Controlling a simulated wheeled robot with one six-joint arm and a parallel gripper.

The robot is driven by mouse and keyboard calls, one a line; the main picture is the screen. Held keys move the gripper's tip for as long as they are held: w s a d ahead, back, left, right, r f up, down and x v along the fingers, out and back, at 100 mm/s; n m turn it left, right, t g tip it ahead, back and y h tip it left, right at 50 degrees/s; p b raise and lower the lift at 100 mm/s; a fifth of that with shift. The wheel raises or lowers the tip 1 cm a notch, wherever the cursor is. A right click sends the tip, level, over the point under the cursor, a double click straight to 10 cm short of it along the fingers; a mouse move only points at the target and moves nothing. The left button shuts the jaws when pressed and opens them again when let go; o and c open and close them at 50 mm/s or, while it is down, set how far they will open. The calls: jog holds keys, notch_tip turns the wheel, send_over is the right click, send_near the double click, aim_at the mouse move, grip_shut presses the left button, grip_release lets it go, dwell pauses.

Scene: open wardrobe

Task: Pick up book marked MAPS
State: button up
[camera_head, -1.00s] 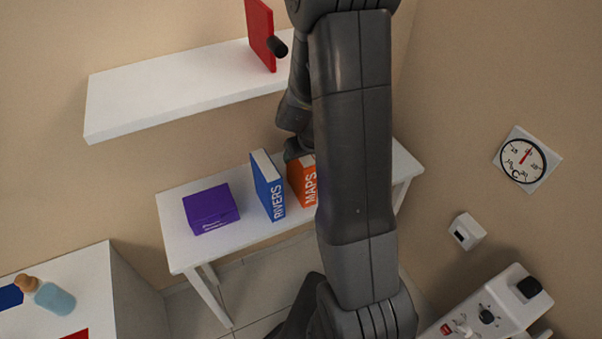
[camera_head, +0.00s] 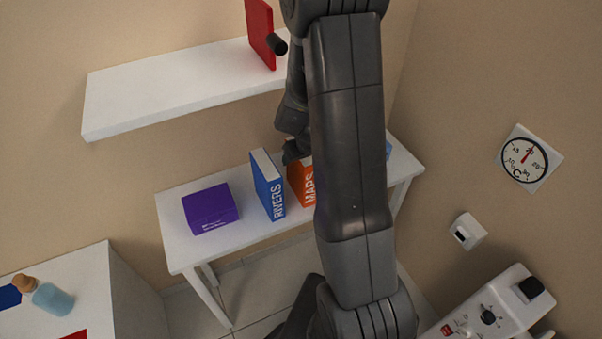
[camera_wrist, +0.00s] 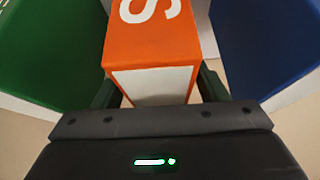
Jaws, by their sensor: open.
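The orange book marked MAPS (camera_head: 301,184) stands upright on the white table, with my arm hiding its right side. In the wrist view, the orange book (camera_wrist: 152,42) shows its spine with a white letter and its pale page end. My gripper (camera_wrist: 156,92) is open, with one dark finger on each side of the book's near end. I cannot tell whether the fingers touch it. In the head view, my gripper (camera_head: 296,150) is at the top rear of the book, mostly behind my arm.
The blue RIVERS book (camera_head: 267,186) stands close to the left of MAPS. A purple box (camera_head: 210,208) lies farther left on the white table (camera_head: 180,253). The wrist view shows a green book (camera_wrist: 50,50) and a blue one (camera_wrist: 265,45) flanking MAPS. A white shelf (camera_head: 170,93) is above.

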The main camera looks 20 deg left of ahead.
jog(key=shift+f, duration=0.1)
dwell(0.3)
grip_shut()
dwell(0.4)
